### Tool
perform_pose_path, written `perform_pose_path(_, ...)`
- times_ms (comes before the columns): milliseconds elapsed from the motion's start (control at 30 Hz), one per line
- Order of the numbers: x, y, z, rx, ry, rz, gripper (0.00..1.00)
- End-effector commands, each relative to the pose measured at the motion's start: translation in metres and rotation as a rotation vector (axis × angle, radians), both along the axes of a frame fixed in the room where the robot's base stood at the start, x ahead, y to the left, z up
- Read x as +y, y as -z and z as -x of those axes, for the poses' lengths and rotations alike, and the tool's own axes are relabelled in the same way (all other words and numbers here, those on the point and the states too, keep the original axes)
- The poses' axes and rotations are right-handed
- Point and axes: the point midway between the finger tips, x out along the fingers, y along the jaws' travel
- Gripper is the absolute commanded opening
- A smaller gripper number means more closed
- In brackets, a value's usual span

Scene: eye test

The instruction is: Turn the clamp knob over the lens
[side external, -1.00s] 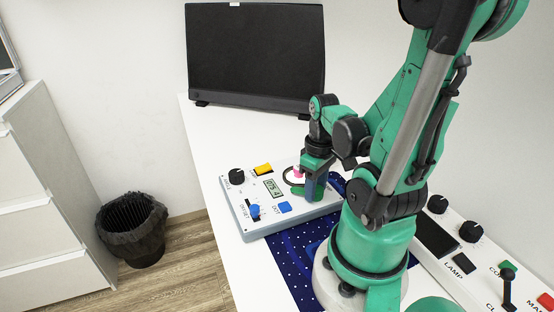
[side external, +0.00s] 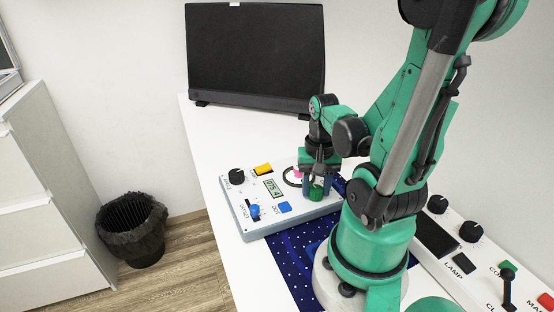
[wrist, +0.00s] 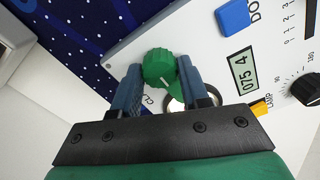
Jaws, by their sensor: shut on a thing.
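The green clamp knob (side external: 316,194) is on the white control panel, near its right end. My gripper (side external: 318,187) points down over it, with one blue finger on each side. In the wrist view the knob (wrist: 159,65) sits between the blue fingertips (wrist: 159,77), and my gripper is shut on it. A pale line marks the knob's near edge. A round opening with a bright rim (wrist: 174,104), likely the lens, lies just beside the knob. A green piece extends partly over it, and my gripper hides much of the rest. In the side view a dark ring (side external: 287,179) shows left of my gripper.
The panel (side external: 262,229) also carries a black dial (side external: 236,176), a yellow button (side external: 263,169), a blue button (side external: 284,207), a blue slider (side external: 254,211) and a display (side external: 274,187). A dark monitor (side external: 256,52) stands behind. A second panel (side external: 487,257) is at right.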

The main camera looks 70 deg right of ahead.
Motion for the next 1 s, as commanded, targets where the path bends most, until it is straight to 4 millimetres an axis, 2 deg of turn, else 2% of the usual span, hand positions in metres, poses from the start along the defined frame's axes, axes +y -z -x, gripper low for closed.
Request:
perform_pose_path(300, -0.0002, 0.0000, 0.0003, 0.002, 0.101, 0.002, 0.00)
perform_pose_path(767, -0.0013, -0.0001, 0.0002, 0.002, 0.117, 0.006, 0.00)
perform_pose_path(800, -0.0013, -0.0001, 0.0002, 0.001, 0.117, 0.007, 0.43)
perform_pose_path(833, -0.0013, -0.0001, 0.0001, 0.001, 0.116, 0.007, 0.52)
perform_pose_path(1000, -0.0008, -0.0001, 0.0001, 0.001, 0.114, 0.004, 0.53)
